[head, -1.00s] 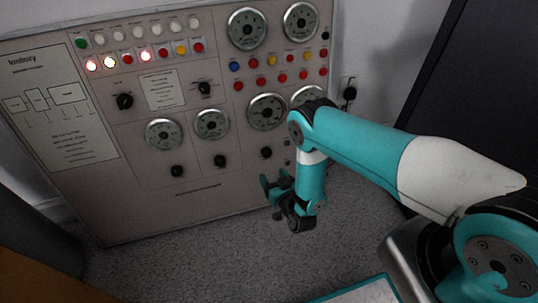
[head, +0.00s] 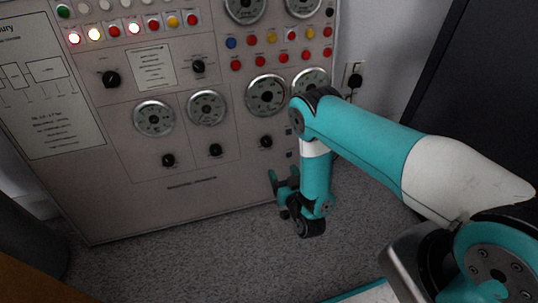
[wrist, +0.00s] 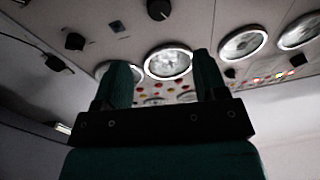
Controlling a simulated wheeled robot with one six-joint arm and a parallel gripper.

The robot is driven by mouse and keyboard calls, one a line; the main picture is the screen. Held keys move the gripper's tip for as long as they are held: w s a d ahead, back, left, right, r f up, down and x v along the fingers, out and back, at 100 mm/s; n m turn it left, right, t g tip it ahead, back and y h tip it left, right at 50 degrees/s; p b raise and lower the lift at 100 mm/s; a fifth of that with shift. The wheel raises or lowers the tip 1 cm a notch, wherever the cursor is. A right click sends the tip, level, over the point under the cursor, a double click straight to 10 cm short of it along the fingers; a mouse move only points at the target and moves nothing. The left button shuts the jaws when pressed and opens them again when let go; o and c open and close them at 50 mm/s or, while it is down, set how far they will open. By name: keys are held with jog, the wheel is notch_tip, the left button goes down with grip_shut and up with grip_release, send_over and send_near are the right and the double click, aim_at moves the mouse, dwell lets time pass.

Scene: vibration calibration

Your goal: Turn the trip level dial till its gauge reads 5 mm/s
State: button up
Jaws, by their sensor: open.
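The grey panel carries several round gauges and black dials. Lower dials sit below the gauges: a left one (head: 168,160), a middle one (head: 215,150) and a right one (head: 266,142). Above them are a left gauge (head: 154,118), a middle gauge (head: 206,107) and a larger right gauge (head: 267,95). The labels are too small to tell which dial is the trip level one, and I cannot read the needles. My gripper (head: 284,180) is open and empty, low before the panel's lower right. In the wrist view its fingers (wrist: 163,78) stand apart, with a gauge (wrist: 168,64) showing between them.
Upper dials (head: 111,79) and (head: 198,66), lit lamps (head: 94,34) and coloured buttons (head: 253,40) fill the panel's upper part. A wall socket with a black plug (head: 354,80) is at right. Dark furniture (head: 455,90) stands further right. Grey carpet (head: 180,255) is clear.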

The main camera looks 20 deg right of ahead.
aim_at(267, 143)
jog(key=w+b, duration=0.2)
jog(key=w, duration=0.1)
jog(key=w+b, duration=0.3)
jog(key=w, duration=0.1)
jog(key=w+b, duration=0.2)
jog(key=w, duration=0.2)
jog(key=shift+a+f+b, duration=0.2)
jog(key=shift+f+b, duration=0.05)
jog(key=shift+b, duration=0.1)
jog(key=shift+w+a+r+b, duration=0.1)
jog(key=shift+w+r+b, duration=0.15)
jog(key=shift+w+b, duration=0.5)
jog(key=shift+w, duration=0.2)
jog(key=shift+p, duration=0.3)
jog(key=c, duration=0.9)
